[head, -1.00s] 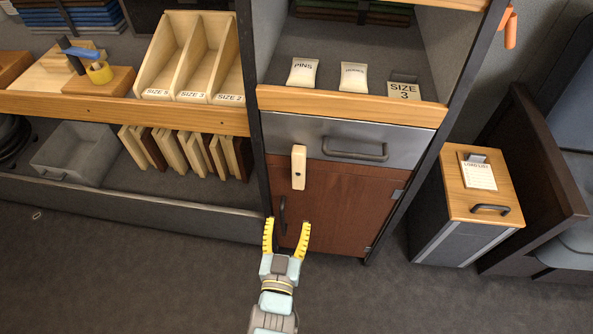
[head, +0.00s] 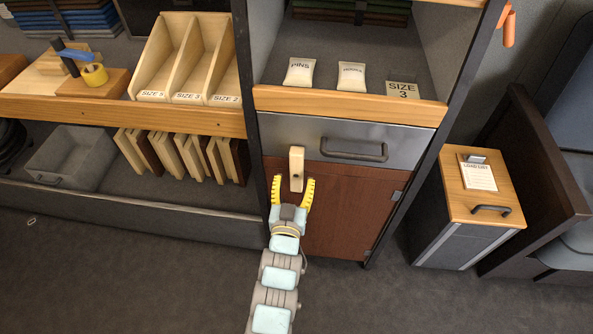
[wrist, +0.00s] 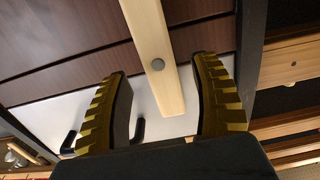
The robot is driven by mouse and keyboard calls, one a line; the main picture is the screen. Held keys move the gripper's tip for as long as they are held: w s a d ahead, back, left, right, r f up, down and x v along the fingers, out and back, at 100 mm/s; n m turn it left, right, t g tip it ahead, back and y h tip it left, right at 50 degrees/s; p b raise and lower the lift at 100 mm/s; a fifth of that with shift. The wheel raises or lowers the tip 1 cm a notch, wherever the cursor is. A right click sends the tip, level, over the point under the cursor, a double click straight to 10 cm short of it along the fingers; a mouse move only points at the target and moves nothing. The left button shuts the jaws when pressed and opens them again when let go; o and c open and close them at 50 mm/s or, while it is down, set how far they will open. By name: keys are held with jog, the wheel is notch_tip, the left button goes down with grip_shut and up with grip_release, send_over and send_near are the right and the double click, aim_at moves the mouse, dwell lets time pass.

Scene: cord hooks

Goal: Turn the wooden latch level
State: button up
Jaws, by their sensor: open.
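The wooden latch (head: 296,166) is a pale upright bar at the top left of the red-brown cabinet door (head: 350,205). Its upper end overlaps the grey drawer front above. In the wrist view the latch (wrist: 153,50) runs nearly lengthwise with a round grey pivot on it. My gripper (head: 293,184) is open, with its yellow ribbed fingers on either side of the latch's lower part in the head view. In the wrist view the fingers (wrist: 163,95) are spread with a gap to the latch on both sides. My gripper hides the door's handle in the head view.
The drawer's dark handle (head: 353,150) sits to the right of the latch, and a handle also shows near the left finger in the wrist view (wrist: 138,130). A dark cabinet post (head: 266,150) stands close on the left. Floor in front is clear.

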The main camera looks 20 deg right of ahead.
aim_at(296, 175)
jog(key=shift+x, duration=1.95)
jog(key=shift+s+f, duration=0.1)
grip_shut()
